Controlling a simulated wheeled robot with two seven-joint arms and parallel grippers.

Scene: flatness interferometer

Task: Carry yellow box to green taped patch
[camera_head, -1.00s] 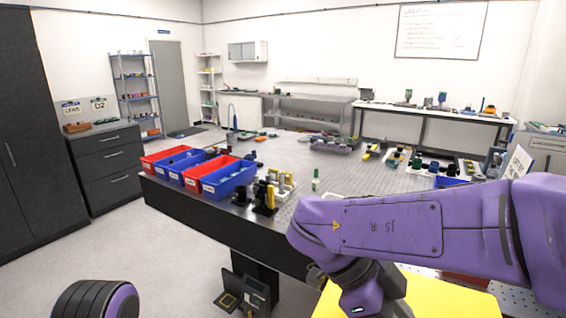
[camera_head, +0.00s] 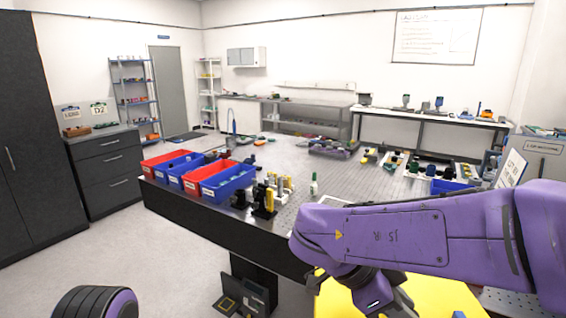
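The yellow box (camera_head: 425,291) is at the bottom right, partly covered by my purple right arm and cut off by the lower edge. My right gripper (camera_head: 388,306) is in front of the box at the bottom edge. Its fingertips are out of frame or hidden, so I cannot tell whether it is shut on the box. Only a dark and purple rounded part of my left arm shows at the bottom left; the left gripper is out of view. I see no green taped patch.
A large dark-sided table (camera_head: 215,218) fills the middle, with red and blue bins (camera_head: 227,181) on its near left and small optical parts (camera_head: 266,200) beside them. Grey drawers (camera_head: 107,167) stand at the left. The floor (camera_head: 110,255) left of the table is clear.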

